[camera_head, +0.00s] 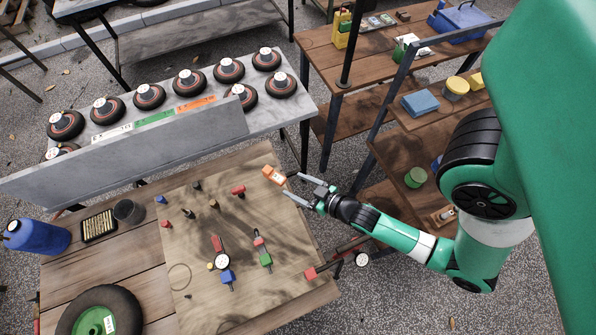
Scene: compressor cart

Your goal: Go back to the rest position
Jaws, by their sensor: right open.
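My right gripper (296,184) is at the right edge of the wooden workbench (120,260). Its two fingers are apart. An orange block-like piece (274,176) lies by the fingertips, near the board's upper right corner; I cannot tell whether a finger touches it. My green right arm reaches in from the right. My left gripper is not in view. On the light board (205,275) are a pressure gauge (222,261), a blue fitting (228,277), a red fitting (238,190) and several other small fittings.
A grey panel (150,155) stands behind the bench, before a table with several wheels (184,82). A blue bottle (36,236), a black cup (129,211) and a large wheel (98,312) are at left. Wooden shelves (400,150) stand close behind my right arm.

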